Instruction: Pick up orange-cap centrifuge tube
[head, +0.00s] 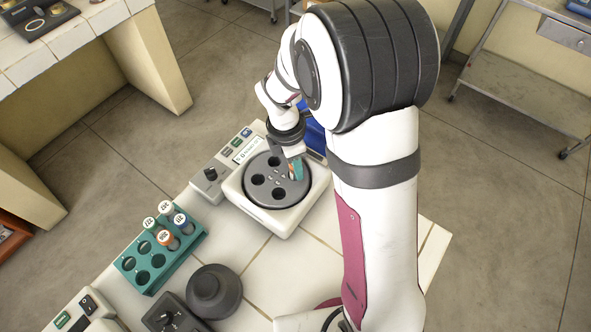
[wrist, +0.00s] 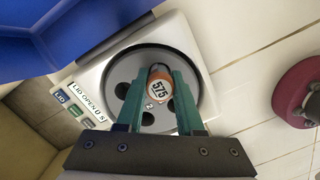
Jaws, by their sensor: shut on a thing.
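An orange-cap centrifuge tube (wrist: 160,84) shows in the wrist view, its white cap top marked "575". My gripper (wrist: 158,97) is shut on it, with one teal finger on each side. In the head view my gripper (head: 295,171) is low over the right side of the centrifuge rotor (head: 264,194), with a bit of orange between the fingers. The tube's lower part is hidden, so I cannot tell whether it sits in a rotor hole or is above it. Another orange-cap tube (head: 165,238) stands in the teal rack (head: 130,263).
The centrifuge (head: 280,222) is open, its blue lid (head: 315,137) raised behind my gripper. The rack also holds several white-topped tubes. A dark round device (head: 214,291) stands in front.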

